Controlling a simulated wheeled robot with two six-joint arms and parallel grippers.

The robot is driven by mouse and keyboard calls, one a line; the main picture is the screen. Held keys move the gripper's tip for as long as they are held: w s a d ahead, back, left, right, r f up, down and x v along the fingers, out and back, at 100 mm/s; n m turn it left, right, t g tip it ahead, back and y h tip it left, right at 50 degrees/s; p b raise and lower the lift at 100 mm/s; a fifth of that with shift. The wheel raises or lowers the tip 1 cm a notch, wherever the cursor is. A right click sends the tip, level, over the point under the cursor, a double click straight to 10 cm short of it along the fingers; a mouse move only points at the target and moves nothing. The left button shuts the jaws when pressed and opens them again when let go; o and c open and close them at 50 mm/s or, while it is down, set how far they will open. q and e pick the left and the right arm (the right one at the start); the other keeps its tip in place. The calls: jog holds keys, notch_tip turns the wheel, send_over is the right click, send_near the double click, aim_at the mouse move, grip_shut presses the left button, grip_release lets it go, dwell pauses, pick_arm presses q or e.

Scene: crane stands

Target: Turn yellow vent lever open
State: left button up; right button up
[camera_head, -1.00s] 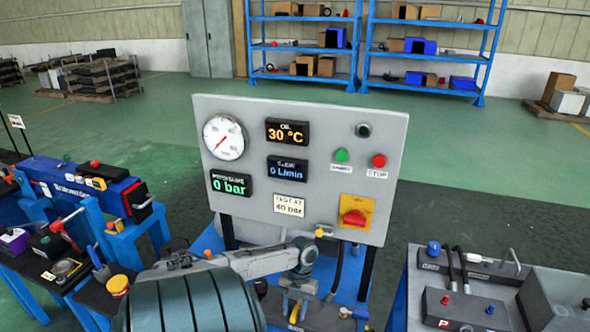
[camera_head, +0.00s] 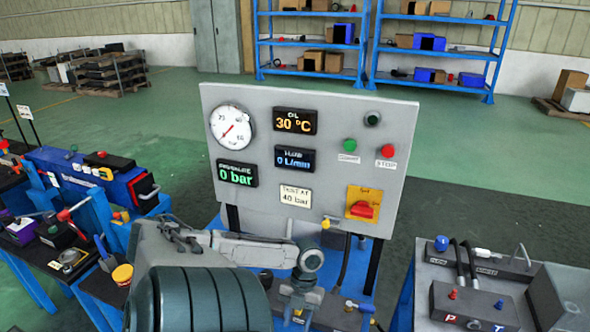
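A small yellow lever or knob (camera_head: 326,224) sits at the lower edge of the grey test panel (camera_head: 225,105); it may be the vent lever, but it is too small to tell its position. A red rotary handle (camera_head: 362,210) on a yellow plate (camera_head: 357,194) is on the panel's lower right. My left arm comes in from the lower left, below the panel. Its gripper (camera_head: 299,304) points down in front of the panel's foot, below and apart from the yellow part. Its fingers are small and unclear. My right gripper is not in view.
The panel displays read 30 °C, 0 L/min and 0 bar. A right bench (camera_head: 415,292) holds hoses and a dark box (camera_head: 472,304). Green floor (camera_head: 470,145) is clear behind the panel.

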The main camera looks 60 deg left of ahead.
pick_arm(q)
jog(key=s+d+b, duration=0.1)
jog(key=s+d, duration=0.2)
jog(key=d, duration=0.3)
jog(key=shift+s+r, duration=0.25)
jog(key=shift+r, duration=0.1)
jog(key=shift+d, duration=0.1)
